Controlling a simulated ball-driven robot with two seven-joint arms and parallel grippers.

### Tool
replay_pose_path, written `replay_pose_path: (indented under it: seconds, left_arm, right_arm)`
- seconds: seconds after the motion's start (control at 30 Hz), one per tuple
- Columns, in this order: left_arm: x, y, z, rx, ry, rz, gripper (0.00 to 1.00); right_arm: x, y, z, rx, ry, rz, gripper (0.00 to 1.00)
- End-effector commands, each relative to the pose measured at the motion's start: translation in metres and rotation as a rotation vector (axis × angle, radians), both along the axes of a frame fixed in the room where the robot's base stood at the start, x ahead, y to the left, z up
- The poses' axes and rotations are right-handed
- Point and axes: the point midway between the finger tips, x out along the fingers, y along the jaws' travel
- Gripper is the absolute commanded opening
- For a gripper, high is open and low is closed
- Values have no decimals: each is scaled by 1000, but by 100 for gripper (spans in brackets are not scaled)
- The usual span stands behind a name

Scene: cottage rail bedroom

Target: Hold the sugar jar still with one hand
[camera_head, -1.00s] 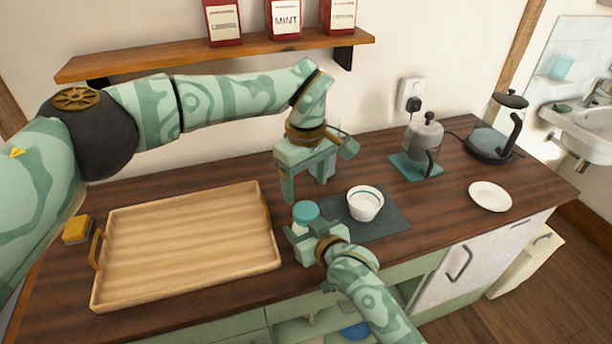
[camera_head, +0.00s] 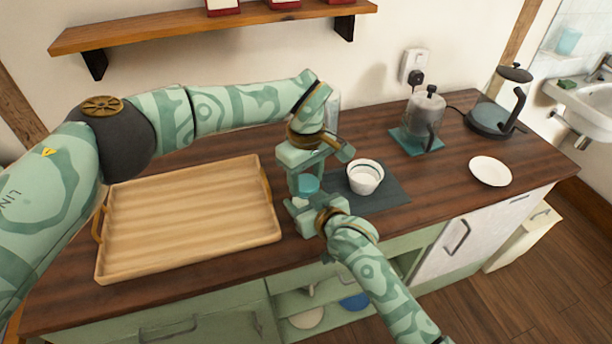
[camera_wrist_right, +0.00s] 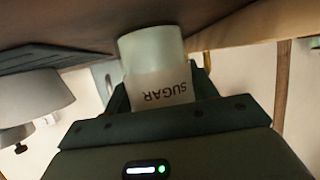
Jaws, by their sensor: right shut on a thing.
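The sugar jar shows its teal lid (camera_head: 307,184) in the head view, near the front edge of the counter. Its body is mostly hidden there by my grippers. In the right wrist view the pale jar (camera_wrist_right: 152,50) with a SUGAR label sits between the fingers. My right gripper (camera_head: 306,207) is shut on the jar from the front. My left gripper (camera_head: 307,174) points down from above, close over the lid, with its fingers apart on either side of it. Whether they touch the lid is unclear.
A wooden tray (camera_head: 120,242) lies to the left. A white bowl (camera_head: 365,181) stands on a dark mat (camera_head: 391,197) close to the jar's right. Farther right are a French press (camera_head: 424,114), a white plate (camera_head: 490,171) and a kettle (camera_head: 496,105). A shelf (camera_head: 200,34) hangs above.

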Motion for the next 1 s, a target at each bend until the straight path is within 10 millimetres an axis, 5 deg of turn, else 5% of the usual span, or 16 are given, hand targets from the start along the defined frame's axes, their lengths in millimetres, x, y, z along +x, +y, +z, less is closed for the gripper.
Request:
replay_pose_path:
  seconds: [0.17,0.43,0.77,0.8,0.83,1.0]
  left_arm:
    - [0,0,0,1,-1,71,21]
    - [0,0,1,1,0,542,21]
    - [0,0,1,0,-1,595,21]
    - [0,0,1,0,-1,595,59]
    - [0,0,1,0,-1,595,68]
    - [0,0,1,0,-1,594,70]
  right_arm:
    - [0,0,0,0,0,0,0]
    - [0,0,0,0,-1,0,0]
    - [0,0,0,0,-1,0,0]
    - [0,0,0,0,-1,0,0]
    - [0,0,0,0,-1,0,0]
    - [0,0,0,0,0,0,0]
